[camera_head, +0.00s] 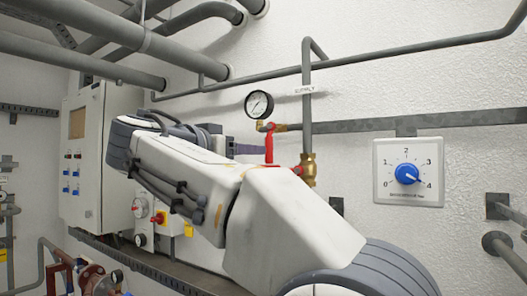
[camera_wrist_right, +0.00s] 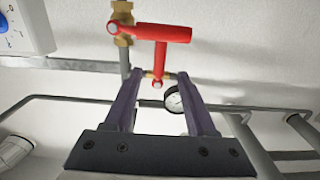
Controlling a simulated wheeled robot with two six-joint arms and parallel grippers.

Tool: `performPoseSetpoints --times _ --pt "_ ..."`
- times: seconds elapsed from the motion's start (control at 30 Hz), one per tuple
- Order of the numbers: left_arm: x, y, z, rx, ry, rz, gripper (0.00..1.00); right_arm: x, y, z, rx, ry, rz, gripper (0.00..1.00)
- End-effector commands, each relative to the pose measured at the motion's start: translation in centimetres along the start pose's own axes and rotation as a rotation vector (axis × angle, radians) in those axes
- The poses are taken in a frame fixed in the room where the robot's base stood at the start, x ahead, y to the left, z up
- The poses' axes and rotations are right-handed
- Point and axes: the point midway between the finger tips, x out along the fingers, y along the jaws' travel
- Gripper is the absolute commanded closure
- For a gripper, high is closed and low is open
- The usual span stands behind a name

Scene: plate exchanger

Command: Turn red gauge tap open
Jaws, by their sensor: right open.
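The red gauge tap (camera_head: 268,148) is a thin red lever on a small brass fitting (camera_head: 273,127) beneath the round pressure gauge (camera_head: 259,104). In the head view the lever hangs straight down. In the right wrist view, which is upside down, the tap (camera_wrist_right: 160,60) shows between and just beyond the fingertips, near the gauge (camera_wrist_right: 173,102). My right gripper (camera_wrist_right: 157,78) is open, its two purple fingers spread. In the head view the right gripper (camera_head: 257,149) is close to the lever; I cannot tell whether it touches. My left gripper is out of view.
A larger brass valve (camera_head: 308,170) with a red handle (camera_wrist_right: 155,34) sits just right of the tap. A blue dial (camera_head: 407,173) is further right. A control cabinet (camera_head: 86,150) stands at left. Grey pipes (camera_head: 306,75) run along the wall.

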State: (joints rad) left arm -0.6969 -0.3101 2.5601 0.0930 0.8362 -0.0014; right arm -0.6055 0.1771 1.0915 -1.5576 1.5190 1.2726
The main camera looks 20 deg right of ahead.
Motion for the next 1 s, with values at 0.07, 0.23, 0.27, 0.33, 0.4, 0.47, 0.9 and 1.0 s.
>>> performPoseSetpoints --times 0.07,0.23,0.27,0.33,0.4,0.47,0.9,1.0 --pt "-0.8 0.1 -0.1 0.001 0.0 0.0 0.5 1.3 0.1 -0.4 -0.002 0.0 0.004 0.44" --pt "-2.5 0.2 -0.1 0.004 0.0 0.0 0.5 4.6 0.2 -0.5 -0.005 -0.001 0.004 0.44" --pt "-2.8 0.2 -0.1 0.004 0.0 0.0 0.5 5.1 0.1 -0.5 -0.006 -0.002 0.004 0.44" --pt "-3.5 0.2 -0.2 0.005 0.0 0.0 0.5 6.4 0.1 -0.4 -0.006 -0.002 0.003 0.44" --pt "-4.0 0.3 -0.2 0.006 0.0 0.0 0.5 7.4 0.1 -0.3 -0.005 -0.004 0.002 0.44" --pt "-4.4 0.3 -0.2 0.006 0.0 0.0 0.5 8.2 0.0 -0.3 -0.006 -0.003 0.001 0.44" --pt "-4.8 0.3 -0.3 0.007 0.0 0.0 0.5 9.6 -0.1 0.1 -0.004 -0.003 -0.004 0.44" --pt "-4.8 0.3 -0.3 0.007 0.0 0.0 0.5 9.6 -0.1 0.1 -0.004 -0.003 -0.004 0.71"
